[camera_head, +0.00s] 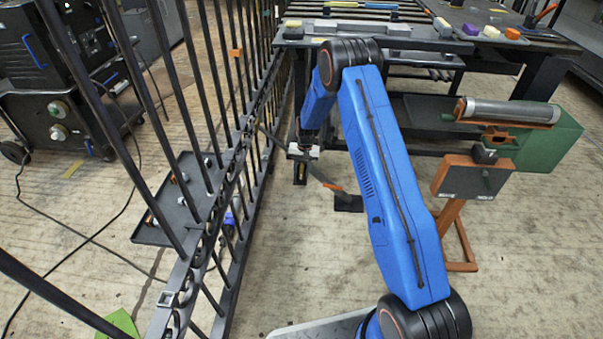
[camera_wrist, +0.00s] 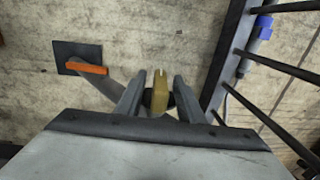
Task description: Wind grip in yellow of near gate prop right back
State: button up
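My gripper (camera_head: 303,152) points down beside the black barred gate (camera_head: 245,165), near the end of the bench. In the wrist view its two fingers (camera_wrist: 158,95) stand on either side of a yellow grip (camera_wrist: 160,93), with narrow gaps seeming to show between; contact is hard to judge. A dark round part shows behind the grip. A grey arm, perhaps the gate prop (camera_wrist: 118,88), slopes from there to a dark plate with an orange bar (camera_wrist: 88,69). In the head view the arm (camera_head: 322,178) ends by a dark floor plate (camera_head: 348,203).
A workbench (camera_head: 430,42) with blocks and tools stands behind. A stand with a metal roller (camera_head: 510,111) is at right. A dark tray (camera_head: 180,200) hangs on the gate's left side. The gate bars (camera_wrist: 270,65) are close at right in the wrist view. The floor right of the gate is mostly open.

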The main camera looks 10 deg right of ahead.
jog(key=shift+f, duration=0.3)
grip_shut()
